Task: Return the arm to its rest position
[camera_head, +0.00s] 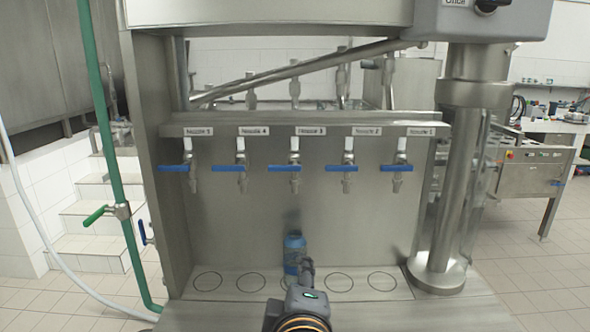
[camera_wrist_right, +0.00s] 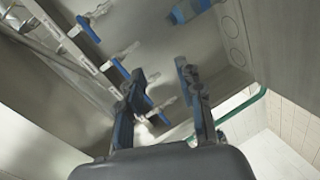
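A blue bottle (camera_head: 294,252) stands upright on the filler's base under the middle nozzle, labelled Nozzle 3. Its lower part is partly hidden behind my right gripper (camera_head: 307,268), which comes in from the bottom centre. In the right wrist view the two fingers of the right gripper (camera_wrist_right: 164,105) are spread apart with nothing between them. The blue bottle (camera_wrist_right: 190,9) shows at the top of that view, apart from the fingers. My left gripper is in neither view.
The filler has several nozzles with blue valve handles (camera_head: 295,168) above the base. Rings (camera_head: 341,282) mark the base on both sides of the bottle and are empty. A green pipe (camera_head: 112,160) stands at the left, and a thick steel column (camera_head: 455,190) at the right.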

